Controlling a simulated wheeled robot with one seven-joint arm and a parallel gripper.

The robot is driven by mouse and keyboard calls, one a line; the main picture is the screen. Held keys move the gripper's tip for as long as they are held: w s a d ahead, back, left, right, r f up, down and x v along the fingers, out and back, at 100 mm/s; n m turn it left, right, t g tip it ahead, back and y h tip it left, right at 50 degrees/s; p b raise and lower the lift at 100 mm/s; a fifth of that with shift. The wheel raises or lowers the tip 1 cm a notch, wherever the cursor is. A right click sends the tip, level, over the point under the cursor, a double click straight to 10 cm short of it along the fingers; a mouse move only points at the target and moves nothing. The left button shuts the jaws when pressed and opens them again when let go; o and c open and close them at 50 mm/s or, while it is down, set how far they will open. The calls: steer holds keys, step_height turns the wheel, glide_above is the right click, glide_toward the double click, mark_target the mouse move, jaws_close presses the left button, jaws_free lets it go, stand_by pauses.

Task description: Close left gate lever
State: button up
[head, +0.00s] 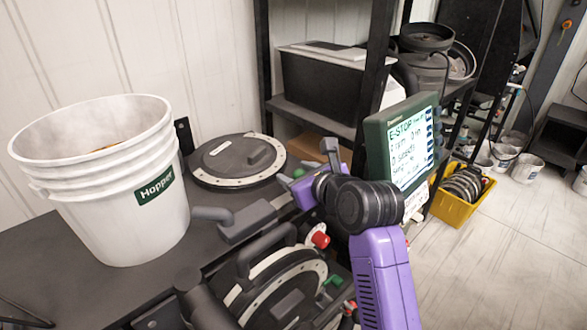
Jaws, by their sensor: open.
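A grey lever (212,214) with a rounded end sticks out to the left of a dark block on the black bench, in the middle of the head view. I cannot tell for sure whether it is the left gate lever or which position it is in. My gripper (290,177) is at the end of my purple arm, behind and to the right of that lever and apart from it. It is open, small in the picture and partly hidden by my wrist. Nothing shows between its fingers. My arm hides part of the meter beyond.
A white Hopper bucket (110,190) stands on the bench (60,285) at left. A round black lid (236,160) lies behind the lever. A seed disc housing (280,285) with a handle is in front. An E-STOP screen (405,145) stands at right, with open floor beyond.

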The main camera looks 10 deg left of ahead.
steer(key=shift+x, duration=0.8)
steer(key=shift+c, duration=0.2)
jaws_close()
stand_by(0.8)
